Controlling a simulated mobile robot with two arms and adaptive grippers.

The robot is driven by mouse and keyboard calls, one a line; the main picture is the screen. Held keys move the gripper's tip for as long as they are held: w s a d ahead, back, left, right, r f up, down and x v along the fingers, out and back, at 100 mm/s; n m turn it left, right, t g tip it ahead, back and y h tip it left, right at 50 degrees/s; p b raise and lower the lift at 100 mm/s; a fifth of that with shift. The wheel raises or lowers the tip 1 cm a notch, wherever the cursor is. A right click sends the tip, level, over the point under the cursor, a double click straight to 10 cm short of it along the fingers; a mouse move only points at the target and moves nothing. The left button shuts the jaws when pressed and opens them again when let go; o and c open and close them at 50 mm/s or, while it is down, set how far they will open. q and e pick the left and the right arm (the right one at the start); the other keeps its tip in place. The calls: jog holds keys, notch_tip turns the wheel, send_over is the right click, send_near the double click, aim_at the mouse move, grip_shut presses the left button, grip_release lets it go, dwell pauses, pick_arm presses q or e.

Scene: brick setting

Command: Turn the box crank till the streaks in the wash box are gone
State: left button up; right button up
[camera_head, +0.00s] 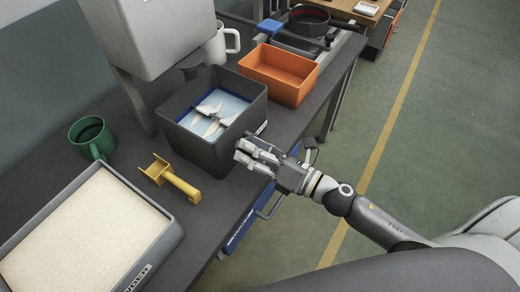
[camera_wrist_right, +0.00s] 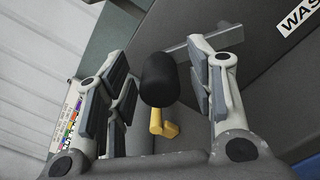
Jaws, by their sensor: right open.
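The wash box (camera_head: 195,146) is a dark grey open box on the bench in the head view. Its bluish inside (camera_head: 228,102) shows several pale white streaks. My right gripper (camera_head: 255,154) is at the box's right front side. In the right wrist view, the crank's black knob (camera_wrist_right: 160,80) stands between the two spread fingers of my right gripper (camera_wrist_right: 160,95), with a grey crank arm (camera_wrist_right: 208,44) reaching to the box wall (camera_wrist_right: 265,75). The fingers look apart from the knob. The gripper hides the crank in the head view. My left gripper is out of view.
A yellow scoop (camera_head: 176,182), a green mug (camera_head: 92,138) and a tray of pale grains (camera_head: 150,262) are left of the box. An orange bin (camera_head: 292,94) and white mug (camera_head: 216,48) stand behind it. A grey housing (camera_head: 155,35) overhangs the bench.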

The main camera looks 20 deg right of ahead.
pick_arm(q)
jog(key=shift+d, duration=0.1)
pick_arm(e)
jog(key=v, duration=1.2)
jog(key=shift+f, duration=0.1)
dwell(0.7)
